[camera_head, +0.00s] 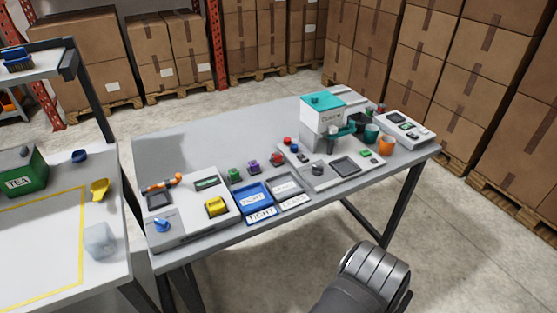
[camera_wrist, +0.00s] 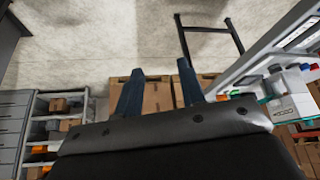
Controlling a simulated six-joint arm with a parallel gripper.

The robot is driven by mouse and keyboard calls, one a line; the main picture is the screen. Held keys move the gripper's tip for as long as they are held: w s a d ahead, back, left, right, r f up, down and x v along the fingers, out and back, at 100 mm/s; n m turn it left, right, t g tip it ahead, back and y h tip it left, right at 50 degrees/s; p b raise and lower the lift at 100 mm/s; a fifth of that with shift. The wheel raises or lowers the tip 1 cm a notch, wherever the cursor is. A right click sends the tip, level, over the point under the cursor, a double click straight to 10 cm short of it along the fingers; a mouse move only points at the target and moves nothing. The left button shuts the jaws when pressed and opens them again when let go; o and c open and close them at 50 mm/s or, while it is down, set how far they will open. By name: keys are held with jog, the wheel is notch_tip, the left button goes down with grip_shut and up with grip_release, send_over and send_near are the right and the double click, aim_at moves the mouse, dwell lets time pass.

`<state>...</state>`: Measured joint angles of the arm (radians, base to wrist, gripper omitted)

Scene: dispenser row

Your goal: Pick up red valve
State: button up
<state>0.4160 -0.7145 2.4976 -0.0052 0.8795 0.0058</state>
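A small red valve-like piece (camera_head: 277,159) sits on the grey table in the head view, at the right end of a short row with a purple piece (camera_head: 253,166) and a green piece (camera_head: 234,174). A smaller red knob (camera_head: 287,140) lies behind it, near a blue one. My gripper (camera_wrist: 160,80) shows in the wrist view with two dark fingers apart and nothing visible between them. In the head view, part of my arm is at the bottom right, away from the red piece; the fingers are not visible there.
A blue tray (camera_head: 236,192) and a grey tray (camera_head: 273,183) lie in front of the row. A control box (camera_head: 188,238) stands left, a teal-topped dispenser (camera_head: 322,118) right. The table's back left (camera_head: 185,150) is clear. A side table (camera_head: 45,245) stands at left.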

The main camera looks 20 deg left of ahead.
dwell(0.3)
jog(key=o, duration=0.4)
jog(key=shift+c, duration=0.2)
